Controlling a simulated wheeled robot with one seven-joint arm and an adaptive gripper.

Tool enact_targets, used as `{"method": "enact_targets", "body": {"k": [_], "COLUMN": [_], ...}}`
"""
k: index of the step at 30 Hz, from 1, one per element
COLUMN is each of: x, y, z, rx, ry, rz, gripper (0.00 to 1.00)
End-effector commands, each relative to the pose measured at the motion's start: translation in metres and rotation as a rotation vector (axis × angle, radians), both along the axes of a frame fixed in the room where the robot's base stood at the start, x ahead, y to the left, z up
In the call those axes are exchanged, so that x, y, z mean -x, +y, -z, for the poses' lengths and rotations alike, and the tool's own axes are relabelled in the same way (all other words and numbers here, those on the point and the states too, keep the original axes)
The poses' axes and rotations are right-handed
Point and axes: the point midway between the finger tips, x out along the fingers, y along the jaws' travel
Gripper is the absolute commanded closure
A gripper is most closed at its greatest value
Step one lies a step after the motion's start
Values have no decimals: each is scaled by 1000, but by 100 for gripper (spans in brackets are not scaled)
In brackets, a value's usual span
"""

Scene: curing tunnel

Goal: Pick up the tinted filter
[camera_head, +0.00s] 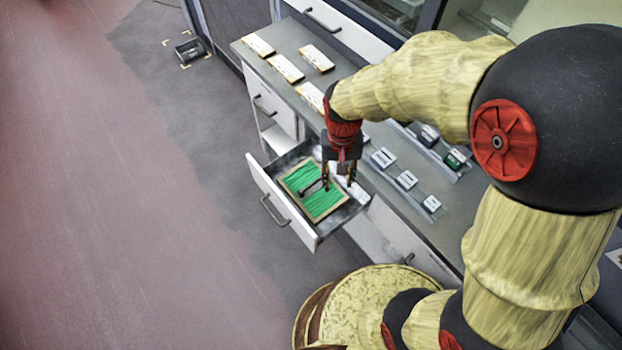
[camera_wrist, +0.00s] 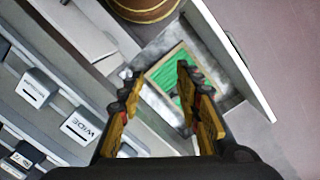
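A green panel in a wooden frame (camera_head: 301,183) lies in the open drawer (camera_head: 258,172). A small dark bar-like shape (camera_head: 311,188) shows over the panel; I cannot tell what it is. No thing is clearly marked as the tinted filter, and I cannot tell whether the panel is it. My gripper (camera_head: 339,181) points down over the drawer's right part, beside the panel. In the wrist view my gripper (camera_wrist: 158,82) has its fingers apart with nothing held between them. The framed panel (camera_wrist: 168,75) shows beyond the fingertips, partly hidden by the right finger.
Several pale blocks (camera_head: 286,68) lie on the grey counter (camera_head: 251,57). A small dark object (camera_head: 189,49) sits on the floor within corner marks. The floor on the left is clear.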

Motion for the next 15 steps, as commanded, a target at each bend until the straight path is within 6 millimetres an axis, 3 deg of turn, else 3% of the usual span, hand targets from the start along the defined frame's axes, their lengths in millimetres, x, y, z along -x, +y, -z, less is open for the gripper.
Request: {"method": "enact_targets", "body": {"k": [3,9,12,15], "x": [-16,-48,-71,-94], "y": [15,33,39,46], "z": [40,100,111,107], "rx": [26,60,53,32], "ry": [41,34,-8,-58], "rz": [119,394,543,677], "gripper": [66,66,66,66]}}
